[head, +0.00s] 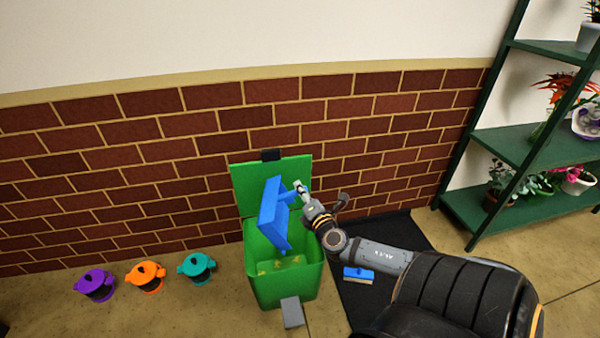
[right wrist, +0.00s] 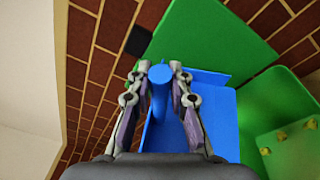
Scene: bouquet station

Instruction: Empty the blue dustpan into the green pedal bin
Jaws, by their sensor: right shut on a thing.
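The green pedal bin (head: 262,274) stands against the brick wall with its lid (head: 247,185) up. Several small yellowish bits (head: 278,264) lie inside it. The blue dustpan (head: 272,222) is over the bin's opening, steeply tilted. It also shows in the right wrist view (right wrist: 219,119). My right gripper (head: 301,191) is shut on the dustpan's handle; in the right wrist view (right wrist: 160,75) the fingers lie on both sides of the blue handle. I see no bits on the part of the pan that shows. My left gripper is out of view.
A grey pedal (head: 292,312) sticks out at the bin's front. A blue brush (head: 358,274) lies on the dark mat (head: 405,232) to the right. A green plant shelf (head: 520,145) stands right.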

